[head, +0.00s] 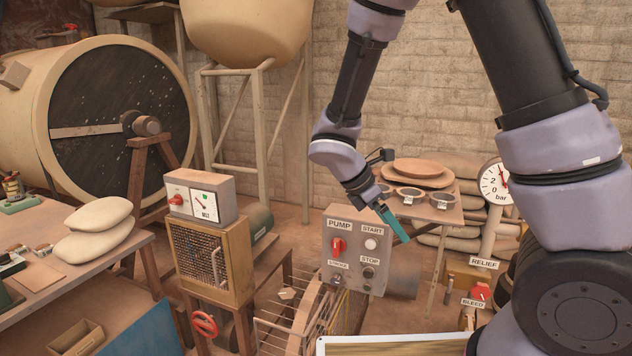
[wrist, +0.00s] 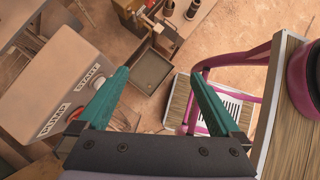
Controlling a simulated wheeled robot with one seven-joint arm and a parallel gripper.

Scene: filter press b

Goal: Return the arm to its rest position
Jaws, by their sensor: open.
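My gripper (head: 392,222) hangs in the air at the end of my raised arm, in front of the pump control panel (head: 355,250) in the head view. In the wrist view its two teal fingers (wrist: 158,100) are spread apart with nothing between them. The pump panel, with a red knob and START and STOP buttons, also shows at the left of the wrist view (wrist: 60,95). Whether the fingers are clear of the panel is hard to tell in the head view, but the wrist view shows them apart from it.
A side table (head: 440,212) with bowls and plates stands behind my gripper. A pressure gauge (head: 494,184), a red bleed valve (head: 481,292) and a mesh-fronted box (head: 212,262) stand nearby. In the wrist view, a dark tray (wrist: 152,68) lies below, and a magenta-framed step (wrist: 222,100) is at right.

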